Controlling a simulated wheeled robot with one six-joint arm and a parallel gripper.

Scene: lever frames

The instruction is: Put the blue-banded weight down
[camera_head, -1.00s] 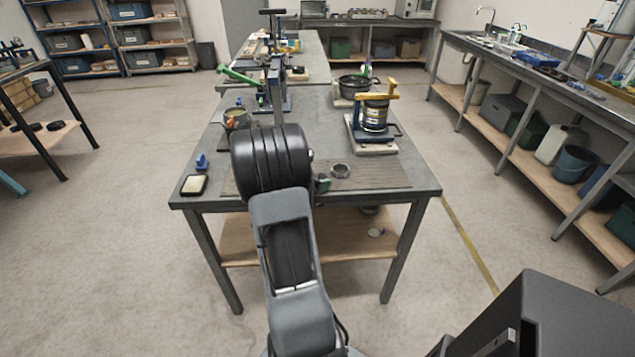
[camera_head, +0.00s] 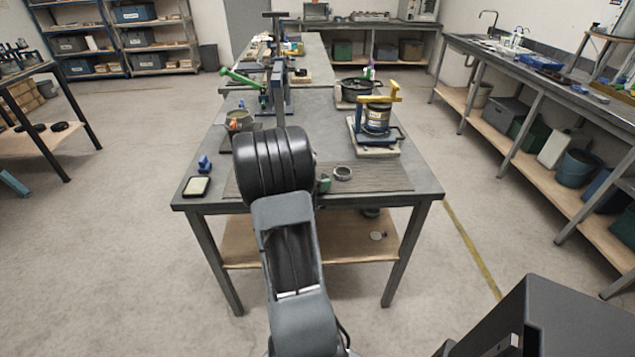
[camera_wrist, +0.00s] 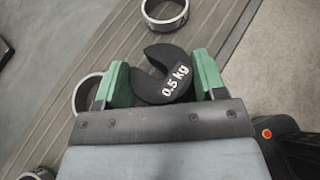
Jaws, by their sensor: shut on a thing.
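A black slotted weight marked 0.5 kg (camera_wrist: 163,88) is between the green fingers of my gripper (camera_wrist: 162,78) in the wrist view. The fingers are shut on it, one on each side. No blue band shows on the face turned to me. Below it lies a dark ribbed mat (camera_wrist: 100,35); I cannot tell how high the weight is above it. In the head view my arm hides most of the gripper, and only a small green part of it (camera_head: 324,184) shows over the mat (camera_head: 385,178).
Metal rings lie on the mat: one ahead (camera_wrist: 166,14), one left (camera_wrist: 84,94), one at lower left (camera_wrist: 38,173). The workbench (camera_head: 425,186) also carries a yellow-handled press (camera_head: 376,118), a cup (camera_head: 238,120) and a small pale-topped pad (camera_head: 197,186). The mat's right part is clear.

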